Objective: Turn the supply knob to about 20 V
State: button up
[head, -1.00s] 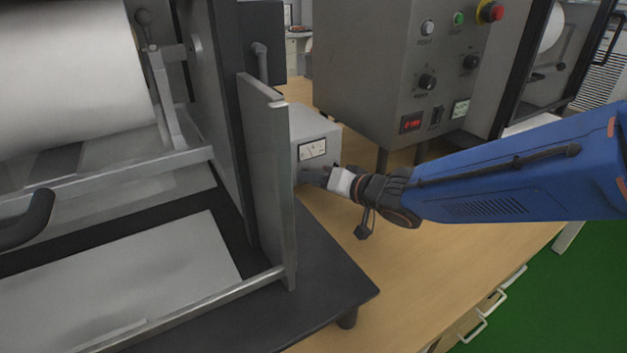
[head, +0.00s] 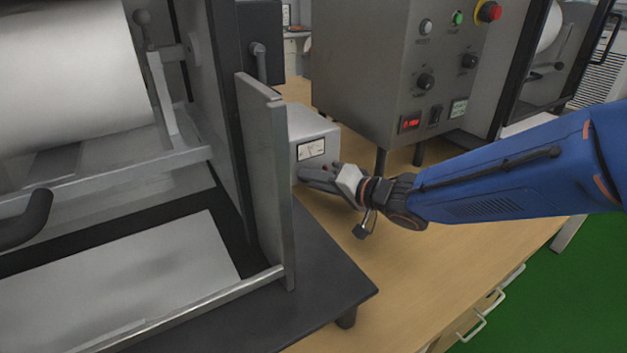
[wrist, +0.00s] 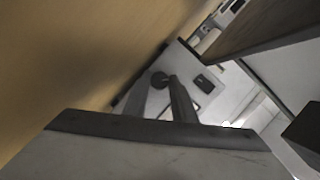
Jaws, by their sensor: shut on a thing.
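The power supply (head: 318,124) is a small light-grey box on the bench, partly hidden behind the upright metal plate. Its white meter (head: 311,149) faces me; the needle is too small to read. My gripper (head: 302,174) reaches from the right to the front panel just below the meter. In the wrist view, the dark round supply knob (wrist: 158,79) sits between the two fingertips of my gripper (wrist: 155,83), which are shut on it. In the head view the fingers hide the knob.
A machine with a white roller (head: 70,75) and an upright metal plate (head: 265,180) stands close left of the supply. A grey control cabinet (head: 385,60) on legs stands behind my arm. Bare wooden bench (head: 400,270) lies in front.

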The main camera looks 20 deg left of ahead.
jog(key=o, duration=1.1)
jog(key=shift+c, duration=0.2)
jog(key=v, duration=1.7)
jog(key=shift+d+r, duration=0.1)
jog(key=shift+d, duration=0.1)
